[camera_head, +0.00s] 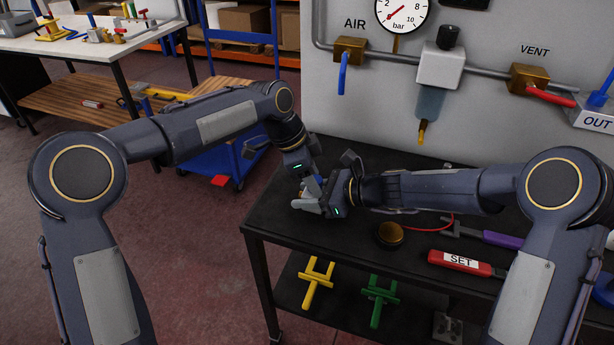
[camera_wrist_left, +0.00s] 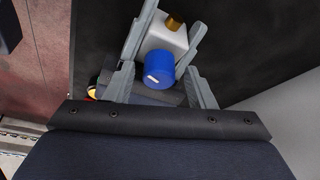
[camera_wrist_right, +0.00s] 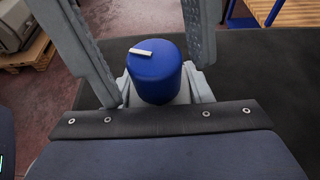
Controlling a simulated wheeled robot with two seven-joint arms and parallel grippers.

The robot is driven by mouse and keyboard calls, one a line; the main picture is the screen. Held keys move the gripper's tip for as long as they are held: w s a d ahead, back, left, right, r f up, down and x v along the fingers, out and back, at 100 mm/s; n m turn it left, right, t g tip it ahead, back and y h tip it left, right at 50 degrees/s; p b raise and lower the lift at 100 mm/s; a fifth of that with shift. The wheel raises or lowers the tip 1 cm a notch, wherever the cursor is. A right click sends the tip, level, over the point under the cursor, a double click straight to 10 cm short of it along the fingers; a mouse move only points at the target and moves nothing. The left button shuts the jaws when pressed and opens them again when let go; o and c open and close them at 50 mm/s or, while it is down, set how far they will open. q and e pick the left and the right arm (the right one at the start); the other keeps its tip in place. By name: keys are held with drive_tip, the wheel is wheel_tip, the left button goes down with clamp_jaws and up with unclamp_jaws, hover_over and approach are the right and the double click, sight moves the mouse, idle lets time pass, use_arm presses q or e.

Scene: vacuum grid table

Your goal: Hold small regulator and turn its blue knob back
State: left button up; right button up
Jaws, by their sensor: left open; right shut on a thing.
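The small regulator has a pale body (camera_wrist_left: 166,38), a brass fitting (camera_wrist_left: 175,21) and a blue knob (camera_wrist_left: 159,70) with a white mark. In the right wrist view the blue knob (camera_wrist_right: 156,75) stands up with its mark on top. My right gripper (camera_head: 312,207) is shut on the pale body, below the knob, above the black table. My left gripper (camera_head: 311,186) comes down from above, its open fingers on either side of the knob. Whether they touch it I cannot tell. In the head view the grippers hide most of the regulator.
The black table (camera_head: 275,222) holds a round brass-topped piece (camera_head: 390,235), a red SET tool (camera_head: 460,262) and a purple-handled tool (camera_head: 500,239). Yellow (camera_head: 316,283) and green (camera_head: 379,297) handles lie on the lower shelf. A panel with a gauge (camera_head: 403,14) stands behind.

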use_arm(q)
drive_tip(key=m+g, duration=0.1)
drive_tip(key=m, duration=0.1)
drive_tip(key=m+g, duration=0.1)
drive_tip(key=m, duration=0.2)
drive_tip(key=shift+w+d+m, duration=0.1)
drive_tip(key=shift+w+m, duration=0.1)
drive_tip(key=shift+m, duration=0.1)
drive_tip(key=v, duration=1.2)
drive_tip(key=s+a+f+n+g+h, duration=0.1)
drive_tip(key=s+f+n+g+h, duration=0.45)
drive_tip(key=n, duration=1.15)
drive_tip(key=a+f+n+t+h, duration=0.2)
drive_tip(key=n+t, duration=0.1)
drive_tip(key=n, duration=0.5)
drive_tip(key=a+f+n+t+h, duration=0.2)
drive_tip(key=a+n+t+h, duration=0.1)
drive_tip(key=n, duration=0.5)
drive_tip(key=a+f+n+t+h, duration=0.2)
drive_tip(key=n+t, duration=0.2)
drive_tip(key=n, duration=0.4)
drive_tip(key=shift+w+a+n+h, duration=0.15)
drive_tip(key=shift+a+n+h, duration=0.15)
drive_tip(key=shift+n, duration=0.1)
drive_tip(key=shift+w+a+f+n+t, duration=0.1)
drive_tip(key=shift+a+f+n+t, duration=0.15)
drive_tip(key=shift+n+t, duration=0.45)
